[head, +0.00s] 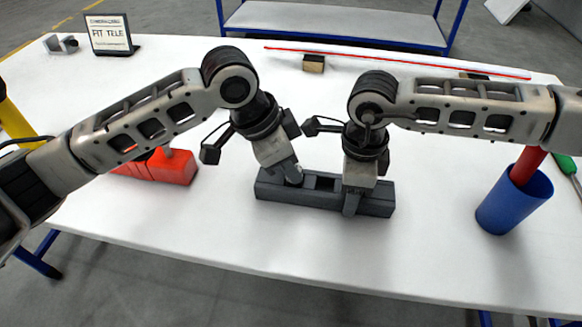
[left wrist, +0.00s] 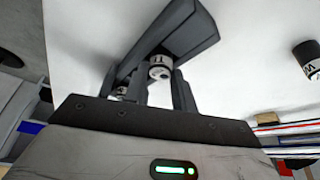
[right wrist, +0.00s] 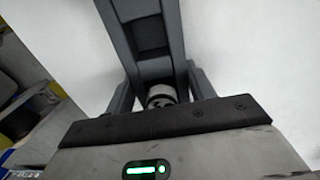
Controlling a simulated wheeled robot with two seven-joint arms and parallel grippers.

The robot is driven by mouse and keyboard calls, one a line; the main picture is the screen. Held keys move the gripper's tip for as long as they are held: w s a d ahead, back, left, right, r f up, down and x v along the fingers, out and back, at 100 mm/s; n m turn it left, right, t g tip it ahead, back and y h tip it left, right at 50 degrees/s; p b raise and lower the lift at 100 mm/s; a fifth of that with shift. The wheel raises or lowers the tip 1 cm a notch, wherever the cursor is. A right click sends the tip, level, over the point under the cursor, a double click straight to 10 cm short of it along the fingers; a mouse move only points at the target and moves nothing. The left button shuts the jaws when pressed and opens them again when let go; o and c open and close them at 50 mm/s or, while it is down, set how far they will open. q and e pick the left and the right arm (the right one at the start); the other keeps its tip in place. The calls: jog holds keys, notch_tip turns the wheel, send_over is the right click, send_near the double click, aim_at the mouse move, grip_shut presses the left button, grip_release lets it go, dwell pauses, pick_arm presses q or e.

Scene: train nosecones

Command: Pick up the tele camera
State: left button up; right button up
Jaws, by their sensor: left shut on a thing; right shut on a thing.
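The dark grey holder (head: 375,207) lies across the middle of the table. A white-and-black cylinder, apparently the tele camera (head: 294,174), is at its left part. In the left wrist view this camera (left wrist: 160,68) shows a T-like mark. My left gripper (head: 290,172) is shut on it, tilted over the holder. My right gripper (head: 352,204) is upright and shut across the holder's right part, one finger outside the front wall. The right wrist view shows the holder (right wrist: 112,30) and a cylinder (right wrist: 160,96) between the fingers. Parts of the compartments are hidden by the grippers.
A red block (head: 172,168) lies left of the holder, partly behind my left arm. A blue cup (head: 514,205) with a red object stands at right. A sign (head: 110,36) stands far left. Another black-and-white cylinder (left wrist: 308,58) shows in the left wrist view. The front table is clear.

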pick_arm(q)
jog(key=shift+r, duration=0.45)
notch_tip(320, 180, up, 2)
jog(key=shift+r, duration=0.2)
jog(key=s+a, duration=0.2)
jog(key=a, duration=0.6)
jog(key=s+a, duration=0.3)
jog(key=a, duration=0.6)
jog(key=shift+s, duration=0.2)
jog(key=shift+a, duration=0.1)
pick_arm(e)
jog(key=o, duration=1.1)
notch_tip(320, 180, up, 12)
jog(key=shift+r, duration=0.1)
